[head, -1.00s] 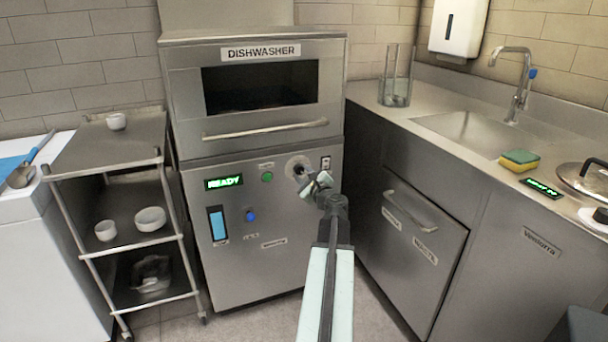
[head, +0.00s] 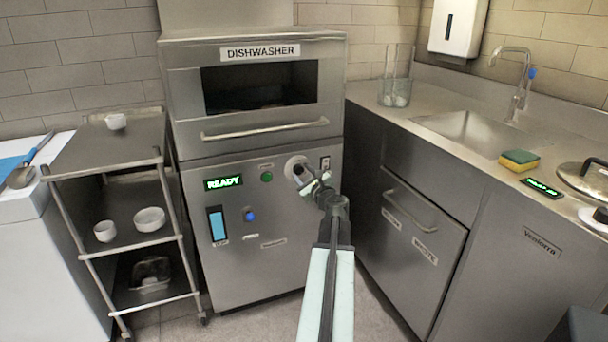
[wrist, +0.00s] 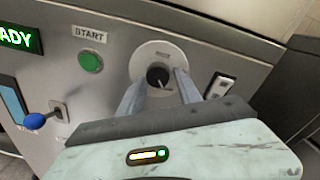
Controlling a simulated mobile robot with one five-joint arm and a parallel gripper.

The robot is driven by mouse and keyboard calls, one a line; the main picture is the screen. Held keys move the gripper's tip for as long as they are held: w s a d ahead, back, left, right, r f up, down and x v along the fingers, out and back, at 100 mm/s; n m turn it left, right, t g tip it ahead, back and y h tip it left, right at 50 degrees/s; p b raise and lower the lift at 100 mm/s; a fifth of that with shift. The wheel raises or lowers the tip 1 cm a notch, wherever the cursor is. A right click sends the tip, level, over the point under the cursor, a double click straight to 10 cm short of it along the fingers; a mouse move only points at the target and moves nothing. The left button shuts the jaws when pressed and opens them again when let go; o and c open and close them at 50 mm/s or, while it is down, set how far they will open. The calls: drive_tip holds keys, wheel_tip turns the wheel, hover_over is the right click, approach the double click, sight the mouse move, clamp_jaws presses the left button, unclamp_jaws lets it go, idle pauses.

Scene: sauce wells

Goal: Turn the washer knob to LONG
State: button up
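The dishwasher (head: 270,270) has a dark round knob (wrist: 158,77) with a pale pointer line, set in a light round dial plate (wrist: 160,53). In the head view the dial plate (head: 293,164) is partly covered by my gripper (head: 306,180). In the wrist view my gripper (wrist: 158,85) has its two fingers apart, one on each side of the knob. I cannot tell whether the fingers touch the knob. The dial's markings are too small to read.
A green START button (wrist: 91,62) and a blue-tipped lever (wrist: 35,121) are left of the dial. A small switch (wrist: 219,86) is to its right. The green display reads READY (head: 223,182). A cart (head: 118,190) stands left; a sink counter (head: 440,110) is right.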

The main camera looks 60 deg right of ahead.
drive_tip(key=shift+o, duration=0.5)
drive_tip(key=v, duration=0.7)
drive_tip(key=shift+s+a, duration=0.25)
drive_tip(key=shift+s, duration=0.05)
